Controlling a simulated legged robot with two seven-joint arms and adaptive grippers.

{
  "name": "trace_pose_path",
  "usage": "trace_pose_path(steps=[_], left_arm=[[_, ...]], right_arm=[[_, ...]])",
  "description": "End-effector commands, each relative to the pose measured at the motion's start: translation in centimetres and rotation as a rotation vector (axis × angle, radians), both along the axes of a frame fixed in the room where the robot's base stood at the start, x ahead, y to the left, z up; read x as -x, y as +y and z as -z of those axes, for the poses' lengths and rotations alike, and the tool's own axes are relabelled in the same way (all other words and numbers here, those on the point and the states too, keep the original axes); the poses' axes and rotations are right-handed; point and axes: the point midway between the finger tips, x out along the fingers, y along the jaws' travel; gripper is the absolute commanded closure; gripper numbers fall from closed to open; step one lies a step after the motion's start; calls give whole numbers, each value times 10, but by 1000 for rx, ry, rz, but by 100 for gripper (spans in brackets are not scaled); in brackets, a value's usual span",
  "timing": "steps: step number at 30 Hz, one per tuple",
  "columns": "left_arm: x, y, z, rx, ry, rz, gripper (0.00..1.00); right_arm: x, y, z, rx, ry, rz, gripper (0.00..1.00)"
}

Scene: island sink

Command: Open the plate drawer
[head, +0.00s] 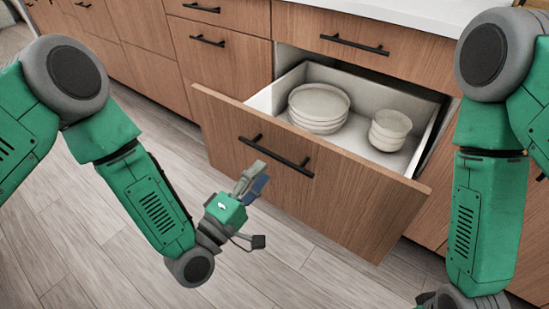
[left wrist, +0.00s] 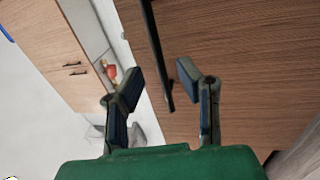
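The plate drawer (head: 345,205) stands pulled out from the island, with its wooden front tilted in the head view. Inside are a stack of larger white plates (head: 318,105) and a stack of smaller white bowls or dishes (head: 390,130). Its black bar handle (head: 275,156) shows in both views. My left gripper (head: 256,178) is in front of the drawer, close below the handle. In the left wrist view its fingers (left wrist: 158,78) are apart, with the bar handle (left wrist: 158,50) showing between the tips; contact cannot be told. My right gripper is out of view.
Closed drawers and cabinets with black handles (head: 208,40) line the island to the left. Another closed drawer (head: 390,60) sits above the open one, under a white countertop (head: 420,12). The wood-plank floor (head: 110,220) in front is clear.

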Motion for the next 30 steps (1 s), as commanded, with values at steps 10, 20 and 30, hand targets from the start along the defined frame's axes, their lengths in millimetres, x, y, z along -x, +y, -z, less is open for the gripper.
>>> trace_pose_path(steps=[10,20,30], left_arm=[[-41,-32,-10,-2,-1,1,69],[-47,-35,-12,-1,0,0,69],[-47,-34,-11,-3,1,-1,100]], right_arm=[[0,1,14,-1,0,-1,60],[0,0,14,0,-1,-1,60],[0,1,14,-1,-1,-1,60]])
